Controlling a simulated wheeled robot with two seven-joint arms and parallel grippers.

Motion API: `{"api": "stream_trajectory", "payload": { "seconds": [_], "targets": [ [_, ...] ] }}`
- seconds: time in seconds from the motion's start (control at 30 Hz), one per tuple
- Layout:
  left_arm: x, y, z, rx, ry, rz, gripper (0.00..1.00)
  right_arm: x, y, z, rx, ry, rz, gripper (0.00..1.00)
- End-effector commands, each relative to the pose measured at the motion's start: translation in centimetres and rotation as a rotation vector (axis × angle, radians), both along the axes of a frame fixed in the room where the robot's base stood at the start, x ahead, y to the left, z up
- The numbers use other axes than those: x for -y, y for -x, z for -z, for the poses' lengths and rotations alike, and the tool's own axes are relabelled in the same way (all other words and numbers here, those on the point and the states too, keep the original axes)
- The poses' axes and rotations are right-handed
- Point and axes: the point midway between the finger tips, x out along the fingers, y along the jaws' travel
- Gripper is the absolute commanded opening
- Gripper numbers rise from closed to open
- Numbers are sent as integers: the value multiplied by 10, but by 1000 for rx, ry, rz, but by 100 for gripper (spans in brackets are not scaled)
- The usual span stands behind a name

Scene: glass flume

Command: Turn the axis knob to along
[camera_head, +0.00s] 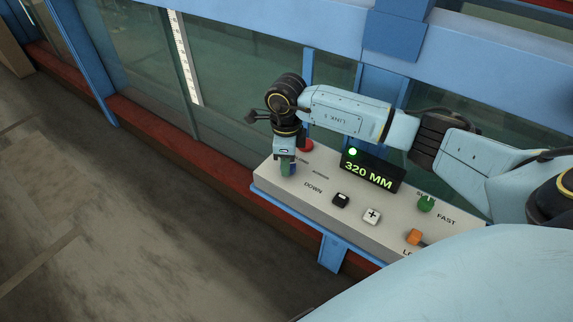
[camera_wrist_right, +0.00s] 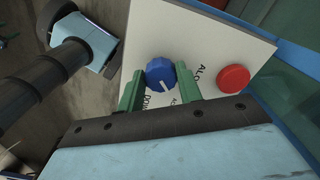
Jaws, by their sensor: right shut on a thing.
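The axis knob (camera_wrist_right: 160,73) is blue and ribbed, with a white pointer line. In the right wrist view the line points down and slightly right, roughly toward the partly hidden label that begins "AC". The "ALONG" label, partly covered, lies to the knob's right, and "DOWN" lies below it. My right gripper (camera_wrist_right: 159,88) is shut on the knob, with one green finger on each side. In the head view my right gripper (camera_head: 288,168) points down at the left end of the control panel (camera_head: 322,203) and mostly hides the knob. My left gripper is not in the head view.
A red button (camera_head: 306,146) sits close behind my right gripper. A display (camera_head: 372,170) reads 320 MM with a green lamp lit. Black (camera_head: 341,200) and white plus (camera_head: 372,216) buttons, a green knob (camera_head: 426,204) and an orange switch (camera_head: 414,237) lie further right.

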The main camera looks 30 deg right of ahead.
Motion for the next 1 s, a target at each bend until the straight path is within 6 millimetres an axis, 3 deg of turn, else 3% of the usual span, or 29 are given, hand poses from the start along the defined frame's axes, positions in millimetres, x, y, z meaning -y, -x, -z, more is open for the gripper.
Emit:
{"api": "stream_trajectory", "payload": {
  "seconds": [0.5,1.0],
  "targets": [
    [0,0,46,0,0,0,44,-1,1,1,6,-1,-480,12],
    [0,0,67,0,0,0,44,-2,2,-1,6,-3,-768,12]
  ]
}}
